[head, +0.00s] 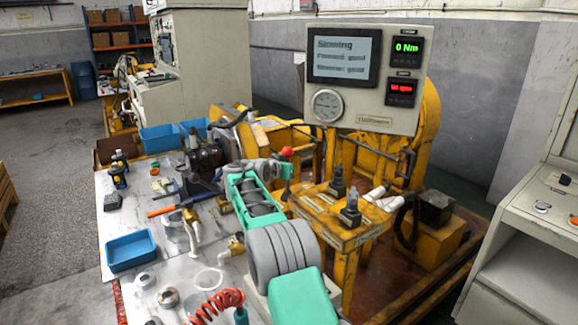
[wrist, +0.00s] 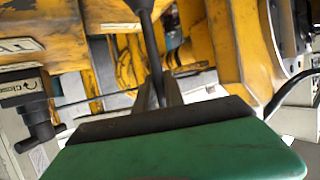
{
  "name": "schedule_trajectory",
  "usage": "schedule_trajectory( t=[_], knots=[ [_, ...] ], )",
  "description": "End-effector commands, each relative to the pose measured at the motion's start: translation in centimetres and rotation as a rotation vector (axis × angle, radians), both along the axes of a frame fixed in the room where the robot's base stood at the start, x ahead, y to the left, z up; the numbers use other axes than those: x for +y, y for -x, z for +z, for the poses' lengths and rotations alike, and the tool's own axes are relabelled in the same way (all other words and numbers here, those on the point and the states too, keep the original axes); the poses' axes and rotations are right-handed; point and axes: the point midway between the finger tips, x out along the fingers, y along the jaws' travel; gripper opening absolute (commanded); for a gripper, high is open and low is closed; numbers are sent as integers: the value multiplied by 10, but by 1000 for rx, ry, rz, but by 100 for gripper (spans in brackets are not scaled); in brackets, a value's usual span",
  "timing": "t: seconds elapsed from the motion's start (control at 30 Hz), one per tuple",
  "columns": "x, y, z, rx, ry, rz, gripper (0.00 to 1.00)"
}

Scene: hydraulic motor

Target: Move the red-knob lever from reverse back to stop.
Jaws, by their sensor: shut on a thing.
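The red-knob lever shows its red knob (head: 287,151) in the head view, just beyond the end of my arm and in front of the yellow frame. In the wrist view the dark lever stem (wrist: 150,45) runs up from between my fingers, and its knob is out of the picture. My gripper (wrist: 165,92) is shut on the stem. In the head view my green gripper (head: 288,170) is just below the knob. The lever's position marks are not readable. The grey panel's screen (head: 343,55) reads "Slowing", with forward and reverse lines marked good.
Two black handles (head: 337,181) (head: 350,209) stand on the yellow stand right of the lever. A black handle (wrist: 38,125) is close at left in the wrist view. The bench at left holds tools and a blue tray (head: 131,251). Yellow frame parts surround the lever.

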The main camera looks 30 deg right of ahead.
Motion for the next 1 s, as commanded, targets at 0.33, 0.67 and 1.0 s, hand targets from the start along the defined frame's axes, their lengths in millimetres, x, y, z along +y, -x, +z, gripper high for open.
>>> schedule_trajectory(
  t=[0.33,0.67,1.0],
  knots=[
    [-1,0,-1,0,0,-1,32],
    [1,2,1,-1,0,-1,35],
    [44,38,23,-1,1,1,35]
  ],
)
